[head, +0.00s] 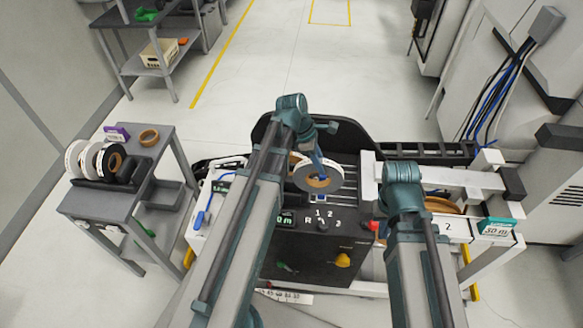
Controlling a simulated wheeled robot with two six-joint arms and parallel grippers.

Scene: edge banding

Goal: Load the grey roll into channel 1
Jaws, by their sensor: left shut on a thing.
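The grey roll (318,183), a flat ring with a brown core, is at the tip of my left arm, above the top of the machine (318,248). My left gripper (319,166) is shut on it, seen from above and partly hidden by the arm. Another pale roll with a brown core (297,160) shows just behind it, partly hidden. My right arm reaches in at the right, and its gripper is not visible.
A side table (80,204) at the left carries several upright rolls and a loose brown roll (149,137). A brown roll (441,205) lies in the machine's right part, beside a "30 m" sign (496,227). A red knob (374,225) sits near my right arm. Open floor lies behind.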

